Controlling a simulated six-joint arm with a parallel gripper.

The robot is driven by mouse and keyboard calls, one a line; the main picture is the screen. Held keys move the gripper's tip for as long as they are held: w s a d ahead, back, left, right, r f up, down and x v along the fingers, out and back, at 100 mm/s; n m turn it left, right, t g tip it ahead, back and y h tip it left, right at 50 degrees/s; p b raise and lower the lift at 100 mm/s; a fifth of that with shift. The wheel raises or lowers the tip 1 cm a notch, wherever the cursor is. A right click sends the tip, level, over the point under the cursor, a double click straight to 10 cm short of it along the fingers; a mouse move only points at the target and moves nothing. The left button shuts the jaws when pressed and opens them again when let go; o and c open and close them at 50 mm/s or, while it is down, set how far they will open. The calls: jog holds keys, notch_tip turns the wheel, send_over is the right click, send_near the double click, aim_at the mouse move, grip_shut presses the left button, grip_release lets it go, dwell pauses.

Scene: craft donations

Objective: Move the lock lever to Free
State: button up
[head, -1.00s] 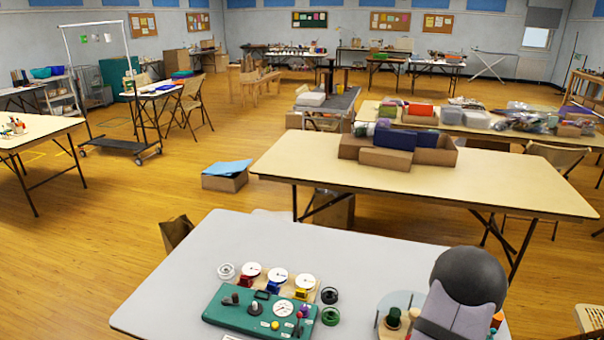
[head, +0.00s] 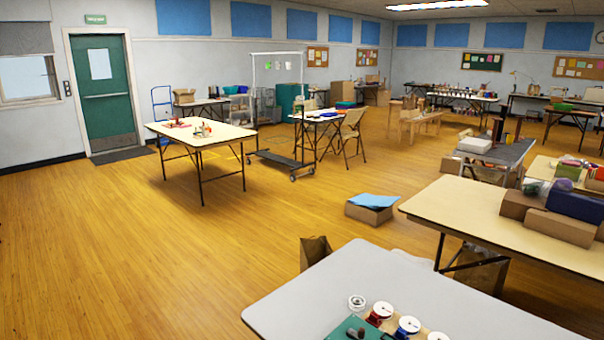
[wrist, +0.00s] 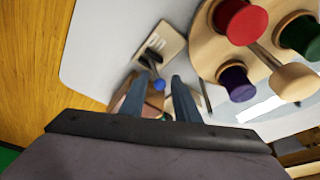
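My gripper (wrist: 158,82) shows in the wrist view with its two grey-blue fingers apart and nothing clearly held between them. Beyond the fingertips is a pale plate (wrist: 168,40) with dark parts and a small blue knob (wrist: 158,85). I cannot tell whether this is the lock lever, and no "Free" label is readable. In the head view only a corner of a green board (head: 350,330) shows at the bottom edge. My gripper is out of that view.
A round wooden stand with red (wrist: 240,22), purple (wrist: 236,83) and green (wrist: 300,35) spools is right of the fingers. The grey table (head: 330,285) has bare surface at its left. A cream table (head: 470,215) stands behind; open floor (head: 200,270) lies left.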

jog(key=c, duration=0.6)
